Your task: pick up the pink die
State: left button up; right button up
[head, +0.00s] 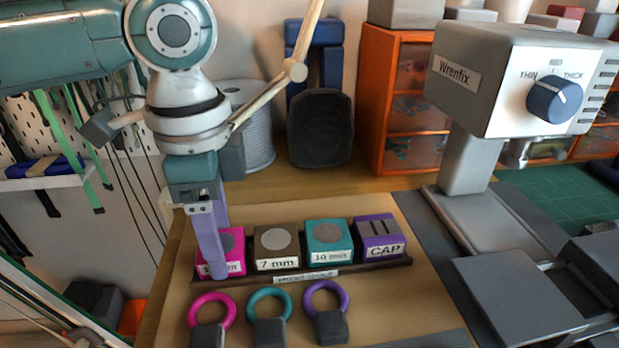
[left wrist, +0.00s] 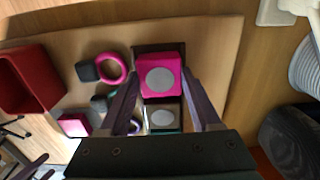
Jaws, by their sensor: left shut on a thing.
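The pink die (head: 237,256) is a block with a grey disc on top and a white label on its front, which is partly hidden by a finger. It sits at the left end of the dark die rack (head: 375,273). My left gripper (head: 213,262) comes down over it from above, with its purple fingers along its sides. In the left wrist view, the pink die (left wrist: 160,76) lies between the tips of my left gripper (left wrist: 161,80), which is shut on it. I cannot see clear space under the die. My right gripper is not in view.
In the rack beside it stand a brown 7 mm die (head: 277,247), a teal 10 mm die (head: 328,242) and a purple CAP block (head: 379,237). Pink (head: 213,297), teal (head: 269,293) and purple (head: 343,291) rings lie in front. The Wrenfix machine (head: 520,80) stands at the right.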

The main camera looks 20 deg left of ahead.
pick_arm(q)
grip_shut()
notch_tip(320, 180, up, 20)
jog(key=p, duration=0.6)
dwell(0.5)
